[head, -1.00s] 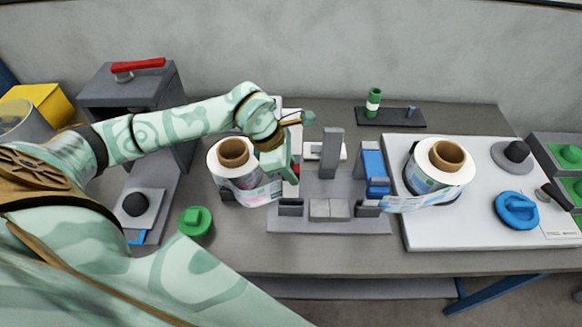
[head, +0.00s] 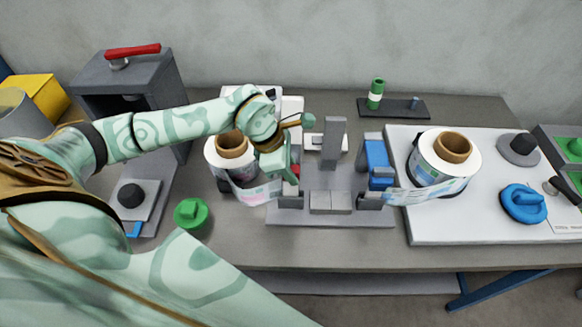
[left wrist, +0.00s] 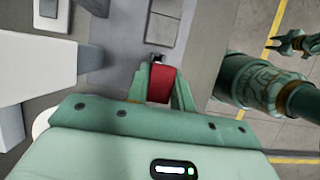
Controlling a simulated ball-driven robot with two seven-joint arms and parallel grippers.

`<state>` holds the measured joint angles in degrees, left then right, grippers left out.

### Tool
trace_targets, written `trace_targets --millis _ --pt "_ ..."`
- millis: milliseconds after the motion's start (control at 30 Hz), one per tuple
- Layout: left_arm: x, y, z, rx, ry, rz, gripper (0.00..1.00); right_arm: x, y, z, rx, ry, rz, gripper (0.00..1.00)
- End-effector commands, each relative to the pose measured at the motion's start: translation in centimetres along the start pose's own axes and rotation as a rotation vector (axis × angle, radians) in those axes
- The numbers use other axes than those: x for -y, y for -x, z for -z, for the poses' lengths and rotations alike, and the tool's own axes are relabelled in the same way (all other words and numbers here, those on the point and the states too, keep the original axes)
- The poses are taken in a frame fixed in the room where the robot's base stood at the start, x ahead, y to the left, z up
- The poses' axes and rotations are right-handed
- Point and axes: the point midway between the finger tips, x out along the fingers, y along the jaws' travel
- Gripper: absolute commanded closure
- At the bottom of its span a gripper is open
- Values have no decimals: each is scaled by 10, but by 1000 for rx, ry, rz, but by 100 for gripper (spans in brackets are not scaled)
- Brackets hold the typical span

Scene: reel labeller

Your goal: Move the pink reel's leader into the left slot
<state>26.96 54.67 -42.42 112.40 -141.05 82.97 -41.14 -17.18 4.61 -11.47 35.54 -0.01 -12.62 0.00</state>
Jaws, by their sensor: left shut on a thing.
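The pink reel (head: 217,154), white with a brown core, stands left of the grey fixture (head: 325,183). Its pink-printed leader (head: 262,193) curves around its front towards the fixture's left side. My left gripper (head: 288,178) is down at the fixture's left side, shut at the leader's end. In the left wrist view, a red piece (left wrist: 160,84) sits between its fingers. A dark block on the left (head: 290,200), apparently the left slot, lies just in front of the fingertips. The leader's exact end is hidden by the gripper. My right gripper (left wrist: 277,44) hangs open over the floor.
A second reel (head: 428,165) on the white board (head: 425,226) has its blue-printed leader reaching the fixture's right block (head: 370,201). A grey post (head: 333,145) and a blue block (head: 378,163) stand close by. A green knob (head: 191,213) sits front left.

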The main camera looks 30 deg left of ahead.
Motion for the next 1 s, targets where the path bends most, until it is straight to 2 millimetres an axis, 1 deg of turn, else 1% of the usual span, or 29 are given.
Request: trace_targets --millis 633,967,1000 --pt "0 -25 11 0 0 0 100 2 -19 -4 7 -1 3 64" --pt "0 -27 11 0 0 0 100 2 -19 -5 7 -1 3 64" --pt "0 -27 11 0 0 0 71 2 -19 -5 7 -1 3 64"
